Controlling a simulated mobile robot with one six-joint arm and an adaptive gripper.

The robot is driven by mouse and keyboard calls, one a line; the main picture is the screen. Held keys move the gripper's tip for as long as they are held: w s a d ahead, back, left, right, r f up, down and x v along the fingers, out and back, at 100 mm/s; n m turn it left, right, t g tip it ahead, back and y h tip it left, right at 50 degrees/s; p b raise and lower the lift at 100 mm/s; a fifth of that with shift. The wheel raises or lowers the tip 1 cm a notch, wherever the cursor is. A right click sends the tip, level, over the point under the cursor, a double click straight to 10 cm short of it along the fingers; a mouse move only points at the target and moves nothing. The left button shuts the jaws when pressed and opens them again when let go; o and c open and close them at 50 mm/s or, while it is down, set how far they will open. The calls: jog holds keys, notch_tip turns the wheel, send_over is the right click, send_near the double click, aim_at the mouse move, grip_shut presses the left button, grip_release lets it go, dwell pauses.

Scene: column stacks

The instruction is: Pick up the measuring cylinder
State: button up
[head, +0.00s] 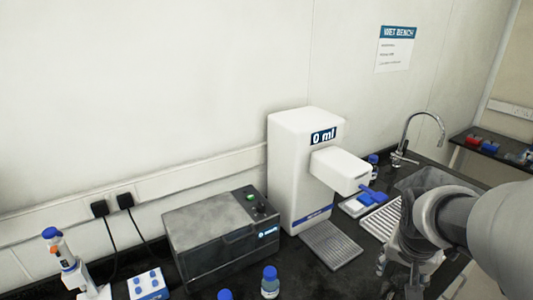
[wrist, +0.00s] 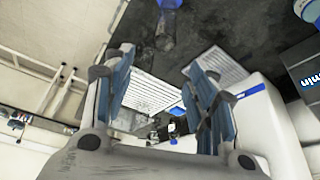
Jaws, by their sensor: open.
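My gripper (head: 400,268) hangs at the lower right of the head view, in front of the sink end of the bench, and my arm covers part of that area. In the wrist view my gripper (wrist: 160,62) shows two blue-lined fingers spread apart, with nothing between them. Beyond the fingers lie a ribbed white draining surface (wrist: 150,92) and the dark bench.
A white dispenser (head: 293,165) reading 0 ml stands mid-bench, with a grey grate (head: 330,246) before it. A grey box unit (head: 215,245) is left of it. Blue-capped bottles (head: 270,284) stand near the front. A tap (head: 420,125) rises behind the sink.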

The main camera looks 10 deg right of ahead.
aim_at(391, 289)
jog(key=b+x, duration=0.1)
jog(key=x, duration=0.2)
jog(key=b+x, duration=0.1)
jog(key=x, duration=0.3)
jog(key=b+x, duration=0.1)
jog(key=x, duration=0.3)
jog(key=shift+s+a+b, duration=0.1)
jog(key=shift+s+b, duration=0.2)
jog(key=shift+s, duration=0.05)
jog(key=x, duration=0.2)
jog(key=b+x, duration=0.1)
jog(key=a+b+x, duration=0.1)
jog(key=x, duration=0.1)
jog(key=shift+w+d+f, duration=0.15)
jog(key=shift+w+f, duration=0.1)
jog(key=shift+f, duration=0.15)
jog(key=shift+r, duration=0.1)
jog(key=shift+c, duration=0.6)
grip_shut()
